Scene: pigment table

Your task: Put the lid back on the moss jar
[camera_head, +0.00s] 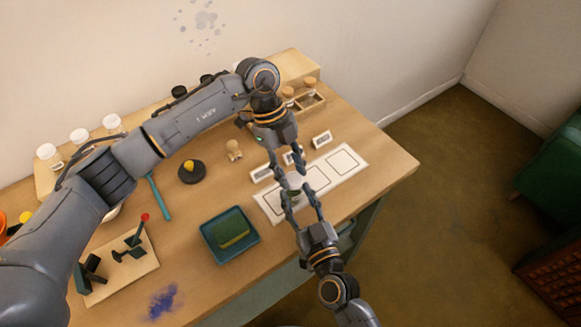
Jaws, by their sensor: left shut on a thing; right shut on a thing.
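My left gripper (293,182) reaches down from above and is shut on a small pale, whitish round piece (294,178), which looks like a lid. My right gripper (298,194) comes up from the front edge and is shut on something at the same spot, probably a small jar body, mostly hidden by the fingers. The two grippers meet over the white marked mat (270,209). The pale piece is at or just above what the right gripper holds; I cannot tell whether they touch. The moss is not clearly visible.
A teal tray (212,250) with a green pad, a black dish (190,178) and a wooden stamp (234,150) stand nearby. White-lidded jars (79,136) stand at the back left, corked bottles (309,81) at the back right. The table's right end is clear.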

